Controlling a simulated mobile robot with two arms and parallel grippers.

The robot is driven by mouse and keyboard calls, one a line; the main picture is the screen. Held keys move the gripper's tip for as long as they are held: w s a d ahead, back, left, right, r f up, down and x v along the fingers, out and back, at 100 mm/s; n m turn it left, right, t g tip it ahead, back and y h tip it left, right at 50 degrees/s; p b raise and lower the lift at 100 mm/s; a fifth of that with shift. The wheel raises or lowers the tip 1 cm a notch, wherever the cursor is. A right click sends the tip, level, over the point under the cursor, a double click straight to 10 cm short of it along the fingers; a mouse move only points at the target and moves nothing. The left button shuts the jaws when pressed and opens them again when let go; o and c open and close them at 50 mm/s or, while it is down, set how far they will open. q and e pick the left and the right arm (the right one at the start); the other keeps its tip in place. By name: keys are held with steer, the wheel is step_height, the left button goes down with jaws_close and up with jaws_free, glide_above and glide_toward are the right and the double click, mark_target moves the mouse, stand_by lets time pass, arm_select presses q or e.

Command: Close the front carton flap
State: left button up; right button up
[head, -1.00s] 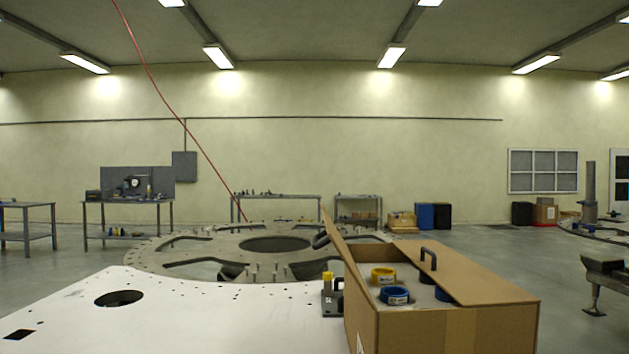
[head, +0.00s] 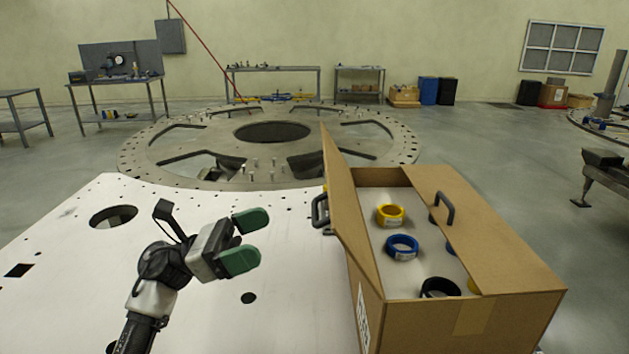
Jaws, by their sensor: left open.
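An open brown cardboard carton (head: 430,315) stands at the right on the white plate. Which flap the task calls front I cannot tell. My left gripper (head: 262,240) has green fingers spread apart and empty. It is above the plate, left of the raised flap and apart from it. My right gripper is out of view.
Inside the carton lie a yellow ring (head: 390,215), a blue ring (head: 402,247) and a dark ring (head: 440,288), partly under the right flap. The white plate (head: 90,265) is clear around my gripper. A large round metal turret plate (head: 160,165) lies beyond.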

mark_target(315, 210)
arm_select(q)
steer(key=p+x, duration=0.2)
steer(key=x, duration=0.1)
steer(key=p+x, duration=0.1)
steer(key=x, duration=0.3)
steer(key=s+p+x, duration=0.1)
steer(key=p+x, duration=0.1)
steer(key=x, duration=0.2)
steer(key=shift+r+p, duration=0.35)
steer(key=shift+w+f, duration=0.1)
steer(key=shift+c, duration=0.5)
